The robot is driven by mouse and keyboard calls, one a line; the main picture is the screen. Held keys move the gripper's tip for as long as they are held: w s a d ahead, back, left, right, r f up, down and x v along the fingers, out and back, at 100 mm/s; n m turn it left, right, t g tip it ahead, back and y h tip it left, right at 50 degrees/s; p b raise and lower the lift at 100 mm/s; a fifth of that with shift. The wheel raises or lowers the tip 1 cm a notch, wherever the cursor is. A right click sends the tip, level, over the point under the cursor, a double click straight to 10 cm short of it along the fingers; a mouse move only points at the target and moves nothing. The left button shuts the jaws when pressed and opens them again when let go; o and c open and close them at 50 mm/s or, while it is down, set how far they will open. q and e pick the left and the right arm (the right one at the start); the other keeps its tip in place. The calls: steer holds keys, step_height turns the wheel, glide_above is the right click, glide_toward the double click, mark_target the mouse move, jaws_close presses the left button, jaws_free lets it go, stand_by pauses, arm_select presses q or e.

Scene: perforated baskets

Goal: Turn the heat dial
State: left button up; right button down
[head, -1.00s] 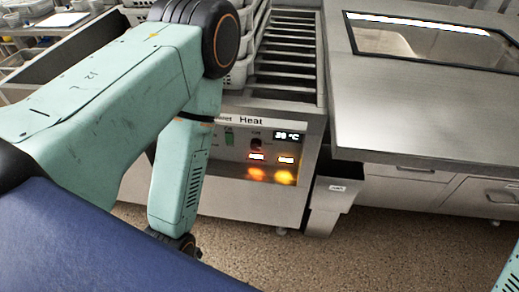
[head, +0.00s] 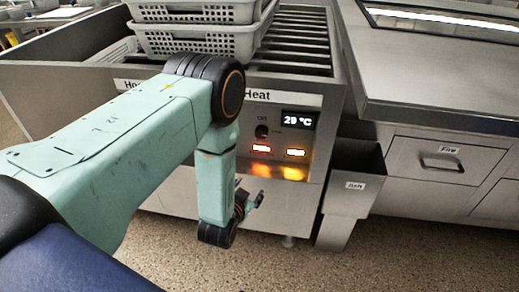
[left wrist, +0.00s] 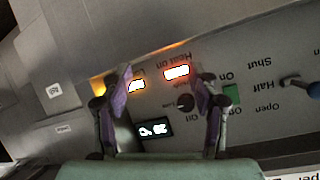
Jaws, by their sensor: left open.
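The heat dial (head: 262,131) is a small dark round knob on the grey front panel under the "Heat" label. It also shows in the left wrist view (left wrist: 184,101), where the panel appears upside down. The display (head: 298,121) to its right reads 29 °C. My left gripper (head: 252,193) is below and in front of the panel in the head view. In the left wrist view its two purple-padded fingers (left wrist: 167,90) are spread and empty, with the dial visible between them, nearer the right finger. I cannot tell the remaining distance. My right gripper is not in view.
Stacked grey perforated baskets (head: 195,40) stand on the rollers above. An ash bin (head: 354,185) hangs right of the panel.

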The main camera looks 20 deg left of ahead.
mark_target(260, 135)
arm_select(q)
steer(key=w+a+r+t, duration=0.1)
steer(key=w+r, duration=0.1)
steer(key=w, duration=0.2)
steer(key=w+r+m+t+y+b, duration=0.1)
steer(key=w+r+t, duration=0.1)
steer(key=w+r, duration=0.1)
steer(key=w+a+r+m+t+b, duration=0.1)
steer(key=w+r+t, duration=0.1)
steer(key=w, duration=0.3)
steer(key=shift+w+a+r, duration=0.3)
steer(key=shift+w+r, duration=0.1)
steer(key=shift+r, duration=0.35)
steer(key=shift+w+a+r+b, duration=0.1)
steer(key=shift+w+b, duration=0.25)
steer(key=shift+w, duration=0.2)
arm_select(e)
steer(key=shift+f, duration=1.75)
arm_select(q)
steer(key=c, duration=1.2)
